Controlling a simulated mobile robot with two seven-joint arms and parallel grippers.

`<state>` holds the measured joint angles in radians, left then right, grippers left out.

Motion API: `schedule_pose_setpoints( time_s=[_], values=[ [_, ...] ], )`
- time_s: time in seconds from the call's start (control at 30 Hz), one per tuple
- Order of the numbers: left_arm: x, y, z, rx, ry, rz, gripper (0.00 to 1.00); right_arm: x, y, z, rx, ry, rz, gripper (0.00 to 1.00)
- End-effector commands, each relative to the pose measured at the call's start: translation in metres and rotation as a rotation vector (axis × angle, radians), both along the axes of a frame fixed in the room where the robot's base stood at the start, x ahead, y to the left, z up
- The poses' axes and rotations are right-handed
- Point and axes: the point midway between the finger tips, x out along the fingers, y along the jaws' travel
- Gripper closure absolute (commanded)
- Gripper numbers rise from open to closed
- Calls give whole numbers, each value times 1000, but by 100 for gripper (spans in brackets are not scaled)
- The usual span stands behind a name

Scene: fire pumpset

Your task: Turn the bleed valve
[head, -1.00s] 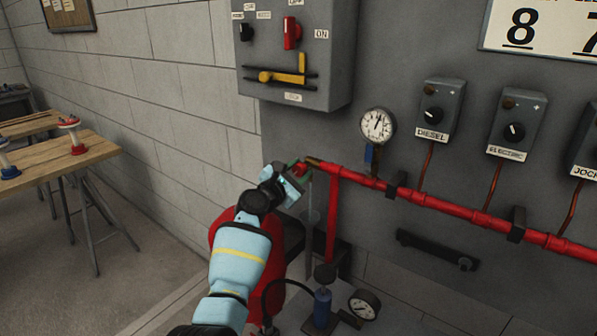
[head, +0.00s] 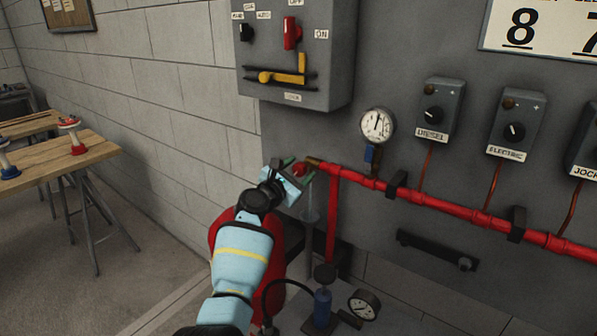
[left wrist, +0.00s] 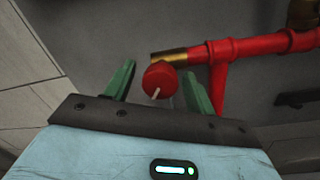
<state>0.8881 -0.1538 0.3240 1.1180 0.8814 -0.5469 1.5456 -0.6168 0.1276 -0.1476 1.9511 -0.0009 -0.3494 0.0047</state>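The bleed valve's red knob (head: 300,169) sits at the brass left end of the red pipe. In the left wrist view the round knob (left wrist: 158,77) has a thin white mark on its lower face. My left gripper (head: 298,171) is at the knob, with its green fingers apart, one on each side. In the left wrist view the gripper (left wrist: 158,84) shows a gap between each finger and the knob, so it appears open and not gripping. Whether the fingertips reach past the knob's face is hard to tell. My right gripper is not in view.
A round gauge (head: 377,125) is above the red pipe (head: 450,214), which runs right along the grey panel. A grey switch box (head: 295,60) hangs above the knob. Below are a blue hand pump (head: 322,305) and a second gauge (head: 364,304). A workbench (head: 60,160) stands left.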

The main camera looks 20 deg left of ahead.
Motion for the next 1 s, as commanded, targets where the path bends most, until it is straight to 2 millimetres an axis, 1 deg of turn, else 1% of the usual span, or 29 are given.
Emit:
schedule_pose_setpoints(
  time_s=[0.3, 0.47, 0.67, 0.8, 1.0],
  values=[
    [-1, 0, -1, 0, 0, -1, 43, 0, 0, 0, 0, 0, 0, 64],
    [-7, 2, -2, 0, 1, -2, 43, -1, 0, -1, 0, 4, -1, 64],
    [-26, 8, -4, 0, 2, 1, 43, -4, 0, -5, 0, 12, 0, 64],
    [-45, 13, -3, 0, 0, 1, 43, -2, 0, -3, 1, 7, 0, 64],
    [-65, 19, -3, -1, -1, 0, 43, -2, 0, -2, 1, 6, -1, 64]
  ],
)
